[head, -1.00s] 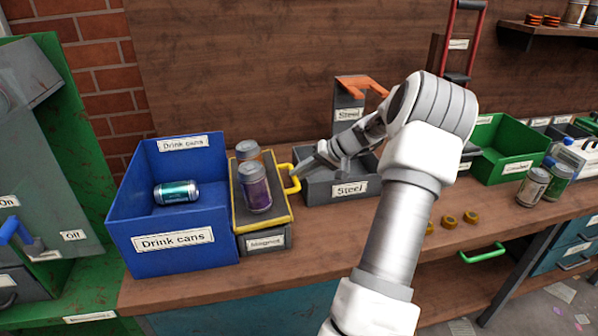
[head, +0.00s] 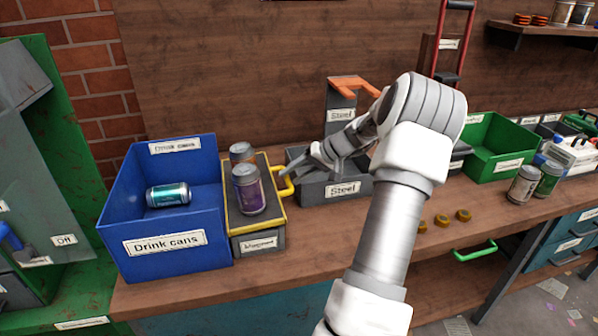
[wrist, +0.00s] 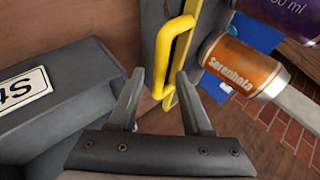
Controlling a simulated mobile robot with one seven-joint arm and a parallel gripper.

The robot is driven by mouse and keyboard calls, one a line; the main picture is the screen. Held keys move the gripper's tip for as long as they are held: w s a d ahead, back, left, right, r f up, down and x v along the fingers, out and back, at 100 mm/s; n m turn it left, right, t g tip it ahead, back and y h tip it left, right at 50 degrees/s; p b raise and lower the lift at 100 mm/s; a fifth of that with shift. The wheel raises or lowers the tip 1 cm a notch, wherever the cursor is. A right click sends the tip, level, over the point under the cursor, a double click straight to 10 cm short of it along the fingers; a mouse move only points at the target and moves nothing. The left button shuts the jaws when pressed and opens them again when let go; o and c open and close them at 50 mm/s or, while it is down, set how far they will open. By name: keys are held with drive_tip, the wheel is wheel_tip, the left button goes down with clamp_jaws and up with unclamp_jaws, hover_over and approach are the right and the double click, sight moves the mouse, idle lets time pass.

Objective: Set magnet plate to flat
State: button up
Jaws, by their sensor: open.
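The magnet plate (head: 234,222) is a dark, yellow-edged plate on top of a grey box with a label. It lies about level in the head view, with a purple can (head: 249,190) and an orange can (head: 241,153) standing on it. Its yellow handle (head: 288,182) sticks out to the right. My gripper (wrist: 160,88) is open, and the yellow handle (wrist: 172,45) shows between and just beyond its fingertips in the wrist view. I cannot tell whether a finger touches the handle. The orange can also shows in the wrist view (wrist: 240,68).
A blue Drink cans bin (head: 165,245) with a teal can (head: 168,194) stands left of the plate. A grey Steel bin (head: 340,190) is close by on the right, under my gripper.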

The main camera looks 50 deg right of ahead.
drive_tip(key=p+v, duration=0.2)
drive_tip(key=v, duration=1.5)
drive_tip(key=shift+s+d+r, duration=0.1)
drive_tip(key=shift+s, duration=0.05)
